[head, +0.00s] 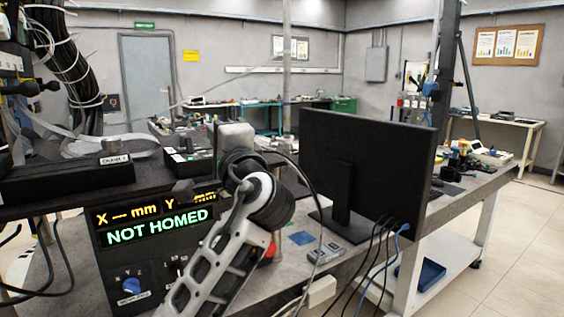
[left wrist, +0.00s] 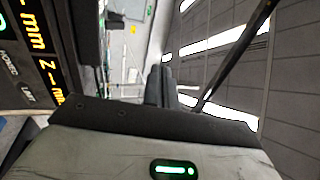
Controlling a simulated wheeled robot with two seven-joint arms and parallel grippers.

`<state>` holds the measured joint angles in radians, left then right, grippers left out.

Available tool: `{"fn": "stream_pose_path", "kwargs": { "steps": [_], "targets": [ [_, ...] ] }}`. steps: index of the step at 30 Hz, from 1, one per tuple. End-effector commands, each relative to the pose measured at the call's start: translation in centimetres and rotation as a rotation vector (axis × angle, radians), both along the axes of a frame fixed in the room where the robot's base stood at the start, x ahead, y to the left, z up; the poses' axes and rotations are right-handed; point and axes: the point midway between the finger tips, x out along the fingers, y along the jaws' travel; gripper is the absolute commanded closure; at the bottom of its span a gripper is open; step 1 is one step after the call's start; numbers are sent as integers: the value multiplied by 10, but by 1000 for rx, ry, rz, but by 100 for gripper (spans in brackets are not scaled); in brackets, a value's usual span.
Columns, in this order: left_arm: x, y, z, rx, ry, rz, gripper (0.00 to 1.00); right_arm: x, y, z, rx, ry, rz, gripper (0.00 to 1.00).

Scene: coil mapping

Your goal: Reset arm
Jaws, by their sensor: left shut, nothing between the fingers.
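My left arm rises from the bottom of the head view to a black ringed wrist near the centre. In the left wrist view my left gripper (left wrist: 160,84) shows as two dark fingers close together, with nothing between them. Its fingertips cannot be made out in the head view. A control box (head: 140,262) stands left of the arm; its display (head: 155,226) reads "X", "mm", "Y" and "NOT HOMED". Part of its lit display shows in the left wrist view (left wrist: 40,62). My right gripper is not in view.
A black monitor (head: 366,170) stands right of my arm, cables hanging from its lower edge. A red button (head: 271,250) and a blue square (head: 301,238) are near the arm on the bench. Black cable bundles (head: 70,60) hang at the upper left.

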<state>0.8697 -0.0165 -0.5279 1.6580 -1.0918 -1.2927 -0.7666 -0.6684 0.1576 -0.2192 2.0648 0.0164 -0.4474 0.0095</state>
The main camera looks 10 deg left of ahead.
Motion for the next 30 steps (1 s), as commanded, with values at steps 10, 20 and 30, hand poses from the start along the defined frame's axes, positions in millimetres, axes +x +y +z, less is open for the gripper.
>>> {"fn": "stream_pose_path", "kwargs": {
  "steps": [10,20,30],
  "targets": [
    [-11,-13,-246,-430,277,-362,100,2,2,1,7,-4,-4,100],
    [-160,-28,-443,-1173,439,-493,100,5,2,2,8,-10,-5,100],
    [-285,-26,-494,-1701,400,-375,100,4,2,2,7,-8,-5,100]
  ]
}}
